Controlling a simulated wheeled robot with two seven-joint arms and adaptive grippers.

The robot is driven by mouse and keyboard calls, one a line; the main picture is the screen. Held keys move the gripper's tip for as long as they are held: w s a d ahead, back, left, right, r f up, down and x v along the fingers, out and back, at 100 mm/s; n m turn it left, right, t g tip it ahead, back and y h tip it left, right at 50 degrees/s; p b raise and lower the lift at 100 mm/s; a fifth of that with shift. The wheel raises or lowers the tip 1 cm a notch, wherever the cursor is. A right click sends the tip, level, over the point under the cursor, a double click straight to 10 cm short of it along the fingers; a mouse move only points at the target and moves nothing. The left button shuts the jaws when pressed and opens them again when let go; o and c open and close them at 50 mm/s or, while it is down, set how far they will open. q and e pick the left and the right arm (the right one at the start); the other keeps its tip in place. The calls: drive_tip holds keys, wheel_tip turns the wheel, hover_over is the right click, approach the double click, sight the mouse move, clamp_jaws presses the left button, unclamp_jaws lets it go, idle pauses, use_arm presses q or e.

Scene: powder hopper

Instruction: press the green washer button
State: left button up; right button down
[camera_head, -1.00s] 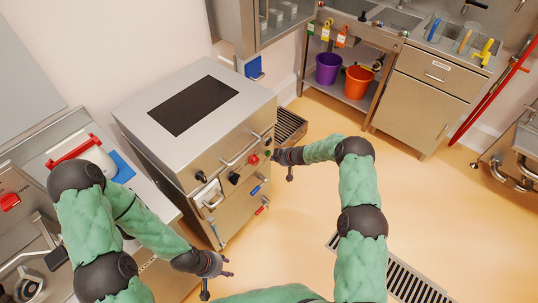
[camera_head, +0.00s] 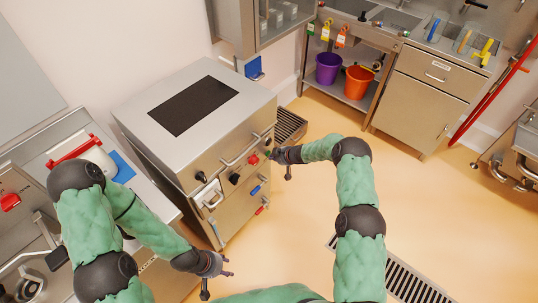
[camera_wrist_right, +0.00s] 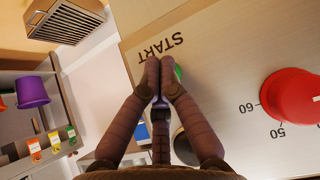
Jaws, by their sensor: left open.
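The green washer button (camera_wrist_right: 179,72) is on the steel front panel, beside the printed word START. It shows in the right wrist view, partly hidden behind my fingers. My right gripper (camera_wrist_right: 162,68) is shut with nothing seen between its fingers, and its tips are right at the button. I cannot tell if they touch or press it. In the head view my right gripper (camera_head: 272,155) is at the right end of the washer's (camera_head: 215,155) front panel. My left gripper (camera_head: 228,267) is open and empty, low in front of the washer and apart from it.
A red knob (camera_wrist_right: 292,95) with a number dial sits beside the button. Purple (camera_head: 328,67) and orange (camera_head: 359,81) buckets stand on a shelf behind. The floor right of the washer is open.

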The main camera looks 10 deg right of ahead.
drive_tip(key=shift+w+a, duration=0.25)
idle(0.6)
idle(0.3)
drive_tip(key=shift+s+d, duration=0.5)
drive_tip(key=shift+s, duration=0.1)
drive_tip(key=s+d, duration=0.1)
drive_tip(key=s, duration=0.1)
drive_tip(key=s+d, duration=0.2)
idle(0.5)
idle(0.4)
